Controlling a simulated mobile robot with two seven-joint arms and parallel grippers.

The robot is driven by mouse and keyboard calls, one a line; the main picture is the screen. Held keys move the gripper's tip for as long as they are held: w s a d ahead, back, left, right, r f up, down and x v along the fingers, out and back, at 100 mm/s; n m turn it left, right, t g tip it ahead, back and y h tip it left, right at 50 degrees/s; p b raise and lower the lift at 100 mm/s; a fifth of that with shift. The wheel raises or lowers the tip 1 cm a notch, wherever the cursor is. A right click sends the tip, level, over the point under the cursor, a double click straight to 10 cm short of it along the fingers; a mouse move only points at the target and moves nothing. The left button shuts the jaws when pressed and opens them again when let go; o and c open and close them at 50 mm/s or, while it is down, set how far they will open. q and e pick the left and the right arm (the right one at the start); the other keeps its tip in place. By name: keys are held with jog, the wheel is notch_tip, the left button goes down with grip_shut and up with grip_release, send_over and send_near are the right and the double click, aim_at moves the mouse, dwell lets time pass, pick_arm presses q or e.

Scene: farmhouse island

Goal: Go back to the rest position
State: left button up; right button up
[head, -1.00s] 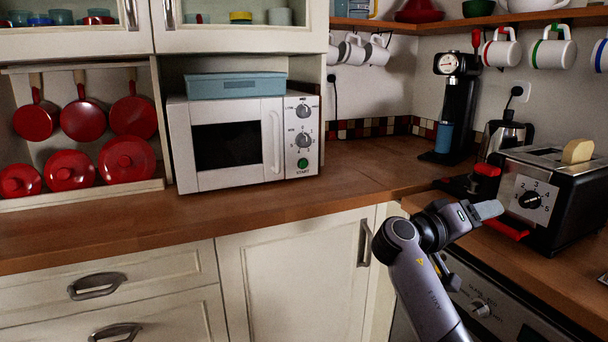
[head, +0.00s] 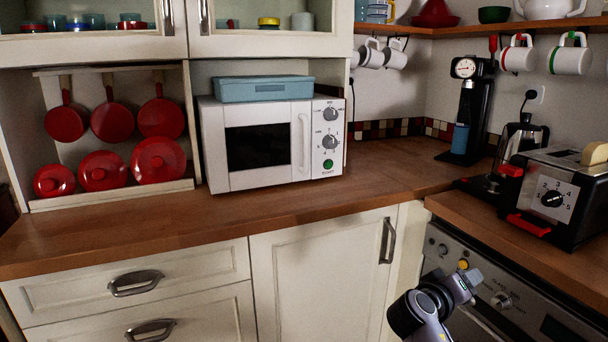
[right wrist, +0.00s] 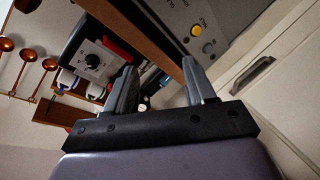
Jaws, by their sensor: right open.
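My right gripper (head: 468,282) is at the lower right of the head view, in front of the oven panel and below the counter edge. In the right wrist view its two fingers (right wrist: 162,92) are spread apart with nothing between them. My left gripper is not in view.
A toaster (head: 555,190) with bread stands on the right counter (head: 470,212), close above my right arm. An oven panel (head: 540,318) with knobs lies behind the gripper. A white microwave (head: 215,165) stands on the back counter (head: 120,235). Floor space is not visible.

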jog(key=s+a+f+n+t+y+p, duration=0.1)
jog(key=s+a+f+n+y, duration=0.1)
jog(key=s+f+y, duration=0.45)
jog(key=s+a+f+n+y+p, duration=0.1)
jog(key=s+a+f, duration=0.25)
jog(key=f, duration=0.65)
jog(key=s+a+f+y+p, duration=0.1)
jog(key=s+a+y, duration=0.1)
jog(key=s, duration=0.8)
jog(key=s+a+f+m+y+p, duration=0.1)
jog(key=s+a+y+p, duration=0.1)
jog(key=s, duration=0.8)
jog(key=a+y, duration=0.1)
jog(key=y, duration=0.1)
jog(key=shift+s+a+y, duration=0.2)
jog(key=shift+a+y, duration=0.1)
jog(key=shift+y, duration=0.05)
